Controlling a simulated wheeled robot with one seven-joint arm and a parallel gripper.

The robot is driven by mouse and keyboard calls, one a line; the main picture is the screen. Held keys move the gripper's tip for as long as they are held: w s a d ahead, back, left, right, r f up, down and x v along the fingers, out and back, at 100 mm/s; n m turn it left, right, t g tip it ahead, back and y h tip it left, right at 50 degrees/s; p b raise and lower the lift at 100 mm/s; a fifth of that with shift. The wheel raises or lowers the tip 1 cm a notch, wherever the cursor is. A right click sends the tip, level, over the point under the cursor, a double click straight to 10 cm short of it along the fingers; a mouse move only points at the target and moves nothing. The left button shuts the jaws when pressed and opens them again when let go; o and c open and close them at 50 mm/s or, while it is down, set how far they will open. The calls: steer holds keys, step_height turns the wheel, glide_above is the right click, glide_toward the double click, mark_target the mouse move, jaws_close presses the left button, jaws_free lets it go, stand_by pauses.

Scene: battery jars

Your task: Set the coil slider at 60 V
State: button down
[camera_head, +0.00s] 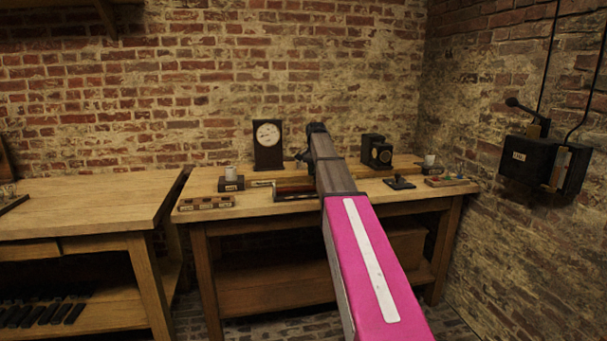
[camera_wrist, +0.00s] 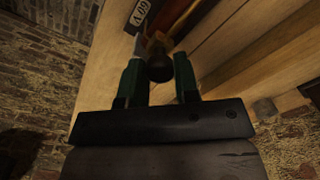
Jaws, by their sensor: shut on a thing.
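The coil slider's knob (camera_wrist: 159,68) is a dark round piece between the two green fingers of my gripper (camera_wrist: 159,84) in the wrist view. The gripper is shut on it. The coil (camera_head: 294,188) lies on the right-hand bench in the head view, and my arm hides part of it. In the wrist view the coil's reddish-brown body (camera_wrist: 168,22) runs away beyond the knob. A label beside it is cut off and hard to read. The dial meter (camera_head: 268,134) stands upright behind the coil. I cannot read its needle.
The right-hand bench (camera_head: 245,203) holds a labelled block with a white jar (camera_head: 231,177), a low rack (camera_head: 206,202), a dark boxed device (camera_head: 377,151) and a small key (camera_head: 399,182). A black lever switch (camera_head: 529,157) is on the right wall. Another bench (camera_head: 85,205) stands left.

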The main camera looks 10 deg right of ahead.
steer(key=shift+d, duration=0.25)
steer(key=c, duration=0.9)
jaws_free()
steer(key=shift+d, duration=0.1)
steer(key=shift+o, duration=0.2)
steer(key=shift+r, duration=0.15)
step_height(320, 180, up, 11)
steer(key=shift+f, duration=0.2)
